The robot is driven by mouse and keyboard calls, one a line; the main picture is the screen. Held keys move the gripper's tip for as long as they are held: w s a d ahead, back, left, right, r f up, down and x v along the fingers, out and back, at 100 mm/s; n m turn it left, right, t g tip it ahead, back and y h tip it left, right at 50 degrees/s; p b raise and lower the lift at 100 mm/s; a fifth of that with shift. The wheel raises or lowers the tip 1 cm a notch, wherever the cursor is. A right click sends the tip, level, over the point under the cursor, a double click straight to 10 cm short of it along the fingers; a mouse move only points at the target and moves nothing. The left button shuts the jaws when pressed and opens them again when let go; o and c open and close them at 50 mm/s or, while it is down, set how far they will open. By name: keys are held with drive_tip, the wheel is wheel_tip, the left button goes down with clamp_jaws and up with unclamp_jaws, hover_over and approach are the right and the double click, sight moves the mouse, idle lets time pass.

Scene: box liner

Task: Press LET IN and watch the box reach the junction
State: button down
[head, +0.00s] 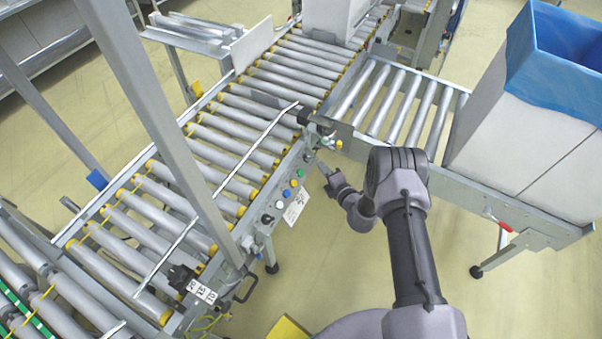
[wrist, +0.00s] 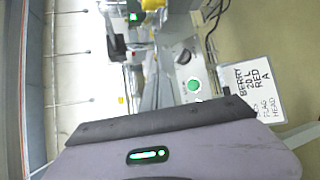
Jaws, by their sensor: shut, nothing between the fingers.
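A control panel on the side rail of the roller line carries several small buttons, among them a blue button (head: 286,194), a yellow one (head: 294,183) and a black knob (head: 267,219). No LET IN lettering is legible. My gripper (head: 322,166) is shut and empty, just right of the panel's upper end; contact with a button cannot be told. The wrist view shows a green button (wrist: 194,86) and a black knob (wrist: 183,56) beyond my gripper's body; its fingertips are not clear there. A white box (head: 334,18) stands on the far end of the rollers, cut off by the picture's top.
A white box with a blue liner (head: 570,45) stands on the right side conveyor (head: 400,110), which meets the main roller line (head: 240,130). A printed card (head: 296,207) hangs below the buttons; a card reading BERRY 20L RED A (wrist: 262,92) shows in the wrist view.

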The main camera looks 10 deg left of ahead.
sight(300, 173)
drive_tip(key=a+f+b, duration=0.1)
drive_tip(key=f+b, duration=0.1)
drive_tip(key=w+a+f+b, duration=0.1)
drive_tip(key=a+f+b, duration=0.1)
drive_tip(key=w+a+f+b, duration=0.1)
drive_tip(key=a+f+b, duration=0.1)
drive_tip(key=b, duration=0.1)
drive_tip(key=shift+a+f, duration=0.25)
drive_tip(key=shift+f, duration=0.05)
drive_tip(key=shift+f, duration=0.1)
idle(1.8)
drive_tip(key=shift+w+a+f+b, duration=0.1)
drive_tip(key=shift+a+f+b, duration=0.15)
drive_tip(key=shift+b, duration=0.4)
